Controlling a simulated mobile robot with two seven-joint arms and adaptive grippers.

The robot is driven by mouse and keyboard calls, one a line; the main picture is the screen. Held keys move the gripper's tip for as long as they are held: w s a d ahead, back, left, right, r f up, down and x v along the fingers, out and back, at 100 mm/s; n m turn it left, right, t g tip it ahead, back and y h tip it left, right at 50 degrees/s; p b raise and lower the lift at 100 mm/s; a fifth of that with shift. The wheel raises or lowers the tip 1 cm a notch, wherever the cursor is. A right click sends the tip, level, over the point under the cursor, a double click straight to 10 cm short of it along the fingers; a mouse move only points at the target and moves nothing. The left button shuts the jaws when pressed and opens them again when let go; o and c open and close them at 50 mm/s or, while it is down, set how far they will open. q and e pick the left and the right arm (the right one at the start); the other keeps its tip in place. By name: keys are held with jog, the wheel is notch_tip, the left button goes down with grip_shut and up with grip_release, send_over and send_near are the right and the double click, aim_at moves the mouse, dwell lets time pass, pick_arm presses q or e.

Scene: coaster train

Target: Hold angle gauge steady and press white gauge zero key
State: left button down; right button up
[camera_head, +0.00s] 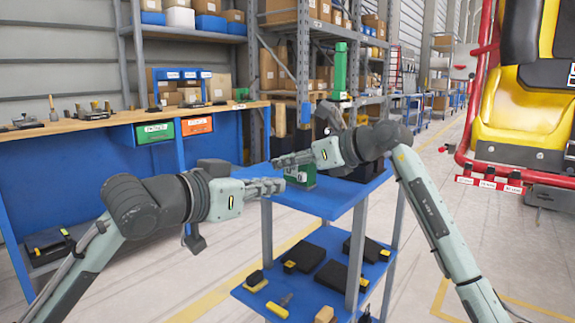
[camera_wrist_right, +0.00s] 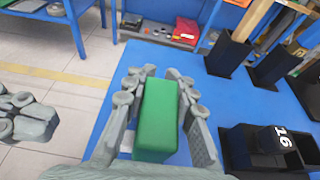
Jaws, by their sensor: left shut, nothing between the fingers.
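The green angle gauge (camera_head: 303,177) stands on the blue cart top (camera_head: 335,205), partly hidden by my grippers. My right gripper (camera_head: 275,162) reaches over it from the right. In the right wrist view, the gauge (camera_wrist_right: 157,115) is a green block between the right fingers (camera_wrist_right: 160,85), which appear to press on both its sides. A little white shows beside the left of these fingers, but the white zero key cannot be made out. My left gripper (camera_head: 283,186) is shut and empty, its tips just left of the gauge; it also shows in the right wrist view (camera_wrist_right: 25,115).
Black open holders (camera_wrist_right: 232,52) and a black block marked 16 (camera_wrist_right: 270,145) stand on the cart top right of the gauge. The lower shelf (camera_head: 325,262) holds black cases and small yellow parts. A workbench (camera_head: 100,122) stands at the left, a yellow seat (camera_head: 520,110) at the right.

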jog(key=o, duration=0.6)
